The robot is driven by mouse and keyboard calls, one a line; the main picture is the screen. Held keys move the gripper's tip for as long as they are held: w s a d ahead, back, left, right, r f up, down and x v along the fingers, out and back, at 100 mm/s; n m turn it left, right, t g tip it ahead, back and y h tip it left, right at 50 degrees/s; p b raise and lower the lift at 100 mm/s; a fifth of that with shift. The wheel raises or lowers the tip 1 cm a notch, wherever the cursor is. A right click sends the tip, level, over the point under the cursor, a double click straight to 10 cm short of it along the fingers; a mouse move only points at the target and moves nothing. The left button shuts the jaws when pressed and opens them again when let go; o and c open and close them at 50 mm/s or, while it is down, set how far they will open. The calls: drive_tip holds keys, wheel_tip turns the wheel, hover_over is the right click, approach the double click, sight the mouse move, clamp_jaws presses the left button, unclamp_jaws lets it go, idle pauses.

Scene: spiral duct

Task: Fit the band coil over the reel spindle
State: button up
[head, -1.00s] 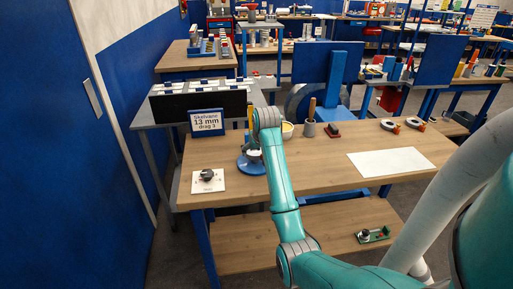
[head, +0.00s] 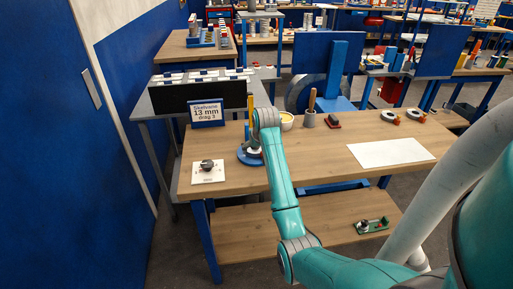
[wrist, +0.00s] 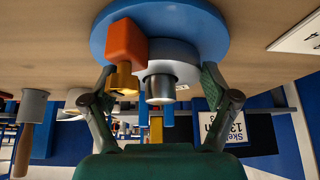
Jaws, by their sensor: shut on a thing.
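The reel stand has a round blue base (head: 243,156) on the bench, left of centre in the head view; my arm partly covers it. In the wrist view, which is upside down, the blue base (wrist: 205,30) carries a steel spindle (wrist: 160,90). A pale grey band coil (wrist: 182,58) sits close over the base, and the spindle's end stands out through it, so it appears to be around the spindle. An orange block with a brass knob (wrist: 126,42) stands beside the spindle. My gripper (wrist: 160,78) is shut on the coil, one finger at each side. The contact is partly hidden.
A sign (head: 207,112) and a white plate with a dark knob (head: 207,171) stand left of the base. A yellow bowl (head: 286,121), a grey cup with a wooden handle (head: 308,119) and a white sheet (head: 391,153) lie right.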

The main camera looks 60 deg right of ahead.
drive_tip(key=o, duration=1.2)
drive_tip(key=shift+r, duration=0.1)
drive_tip(key=v, duration=1.2)
drive_tip(key=shift+a, duration=0.1)
